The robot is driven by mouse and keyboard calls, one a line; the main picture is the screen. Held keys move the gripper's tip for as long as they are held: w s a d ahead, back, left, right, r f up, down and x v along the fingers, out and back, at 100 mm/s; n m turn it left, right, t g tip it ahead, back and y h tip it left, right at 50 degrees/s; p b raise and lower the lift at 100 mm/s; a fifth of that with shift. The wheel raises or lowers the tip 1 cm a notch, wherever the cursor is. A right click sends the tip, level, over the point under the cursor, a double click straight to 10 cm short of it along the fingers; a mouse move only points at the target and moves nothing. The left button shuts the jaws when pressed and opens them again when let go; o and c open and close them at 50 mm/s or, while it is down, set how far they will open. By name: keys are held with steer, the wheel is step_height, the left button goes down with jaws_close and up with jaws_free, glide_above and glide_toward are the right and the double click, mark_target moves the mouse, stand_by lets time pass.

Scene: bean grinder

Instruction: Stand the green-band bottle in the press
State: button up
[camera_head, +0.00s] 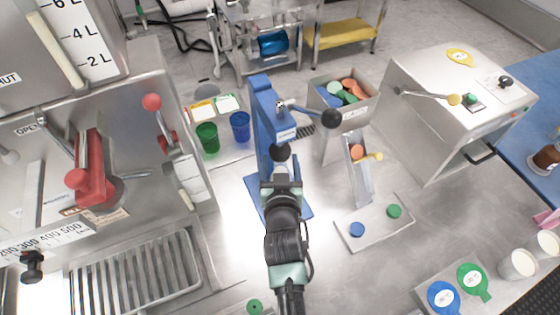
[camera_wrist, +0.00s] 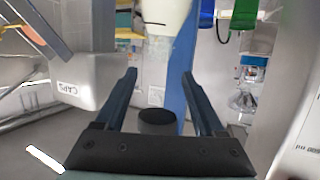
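The blue press (camera_head: 262,125) stands at the middle of the bench, with a lever ending in a dark ball (camera_head: 333,118). My gripper (camera_head: 281,180) is in front of it, low under its head. In the wrist view the fingers (camera_wrist: 160,78) are spread apart, with visible gaps beside the things between them. A pale, partly clear body (camera_wrist: 168,18) stands in front of the blue press column, beyond the fingertips; it may be the bottle. A dark round part (camera_wrist: 157,121) shows between the fingers. I cannot make out a green band; my gripper partly hides this spot.
A caps bin (camera_head: 340,125) with a sloping chute is right of the press. A small plate (camera_head: 372,232) bears blue and green caps. Green (camera_head: 208,138) and blue (camera_head: 240,126) cups stand left of the press. A steel machine with red levers (camera_head: 90,180) fills the left side.

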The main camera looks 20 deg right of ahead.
steer(key=shift+r, duration=0.15)
steer(key=shift+r+p, duration=0.3)
steer(key=shift+p, duration=0.15)
steer(key=b+v, duration=0.1)
steer(key=v, duration=1.1)
steer(key=w+a+r+n+t, duration=0.1)
steer(key=w+a+r+t, duration=0.15)
steer(key=r, duration=0.75)
steer(key=w+a+r+t+y, duration=0.1)
steer(key=w+r+t, duration=0.15)
steer(key=r, duration=0.85)
steer(key=w+a+r+n+t, duration=0.1)
steer(key=w+a+r+t, duration=0.15)
steer(key=r, duration=0.75)
steer(key=s+a+r+t+y, duration=0.1)
steer(key=s+a+r+t, duration=0.1)
steer(key=r, duration=0.6)
steer(key=s+a+r+n+t+y, duration=0.1)
steer(key=s+a+r+t, duration=0.1)
steer(key=s+r, duration=0.2)
steer(key=s+a+r+n+t+y, duration=0.1)
steer(key=s+a+r+t+y, duration=0.1)
steer(key=r, duration=0.9)
steer(key=shift+s+a+r, duration=0.2)
steer(key=shift+s+r, duration=0.15)
steer(key=shift+s, duration=0.3)
